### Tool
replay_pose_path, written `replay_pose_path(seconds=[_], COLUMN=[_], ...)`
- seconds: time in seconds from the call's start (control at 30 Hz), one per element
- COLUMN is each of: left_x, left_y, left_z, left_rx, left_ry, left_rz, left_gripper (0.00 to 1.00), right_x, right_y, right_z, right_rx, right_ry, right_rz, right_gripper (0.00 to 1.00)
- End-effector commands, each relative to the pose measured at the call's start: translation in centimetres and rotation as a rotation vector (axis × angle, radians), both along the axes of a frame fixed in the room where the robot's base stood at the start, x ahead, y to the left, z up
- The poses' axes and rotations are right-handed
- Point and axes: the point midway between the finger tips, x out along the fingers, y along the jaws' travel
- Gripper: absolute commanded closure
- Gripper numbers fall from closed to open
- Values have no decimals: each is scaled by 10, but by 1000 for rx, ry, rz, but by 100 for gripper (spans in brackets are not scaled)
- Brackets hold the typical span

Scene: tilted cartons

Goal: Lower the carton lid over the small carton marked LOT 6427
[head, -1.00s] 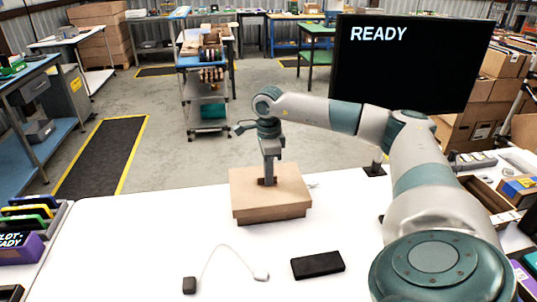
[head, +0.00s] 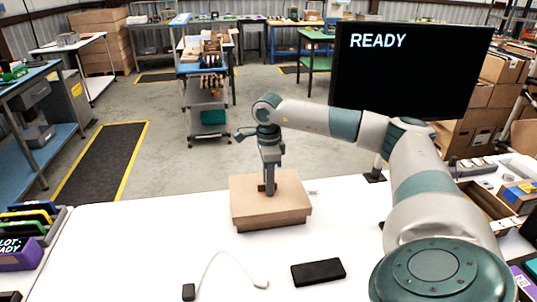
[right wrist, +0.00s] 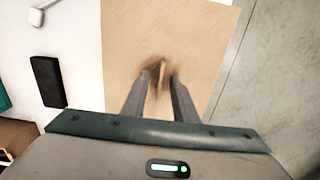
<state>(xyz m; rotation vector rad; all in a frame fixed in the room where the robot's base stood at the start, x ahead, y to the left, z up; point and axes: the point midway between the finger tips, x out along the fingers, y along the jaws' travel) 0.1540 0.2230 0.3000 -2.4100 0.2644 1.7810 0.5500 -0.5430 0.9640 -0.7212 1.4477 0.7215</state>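The brown carton lid (head: 250,205) is on the white table in the head view, roughly level, with its plain top facing up. My right gripper (head: 269,190) points straight down at the middle of the lid. In the right wrist view the fingers (right wrist: 161,74) close around a small upright tan tab on the lid top (right wrist: 200,40). The small carton marked LOT 6427 cannot be made out; no such marking shows. Whatever is under the lid is hidden, so I cannot tell how far the lid sits over it. My left gripper is not in view.
A black flat box (head: 318,272) and a white cable (head: 222,254) with a dark end lie in front of the lid. A black READY screen (head: 405,75) stands at the back right. A rack of coloured cases (head: 25,235) is at the left. The table left of the lid is clear.

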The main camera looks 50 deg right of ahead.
Motion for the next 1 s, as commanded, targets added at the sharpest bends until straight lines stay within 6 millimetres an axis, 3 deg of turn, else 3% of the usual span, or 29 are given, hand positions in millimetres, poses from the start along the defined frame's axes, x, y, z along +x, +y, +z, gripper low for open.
replay_pose_path(seconds=[0.17, 0.37, 0.67, 1.0], left_x=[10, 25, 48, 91], left_y=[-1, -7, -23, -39], left_z=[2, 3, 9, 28], left_rx=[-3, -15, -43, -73], left_ry=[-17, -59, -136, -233], left_rz=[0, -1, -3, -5], left_gripper=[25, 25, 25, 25], right_x=[0, 1, 1, 1], right_y=[0, 0, 0, 0], right_z=[0, 25, 84, 153], right_rx=[0, 1, 1, 1], right_ry=[0, -4, -5, -3], right_rz=[0, 0, 0, 0], right_gripper=[74, 74, 74, 74])
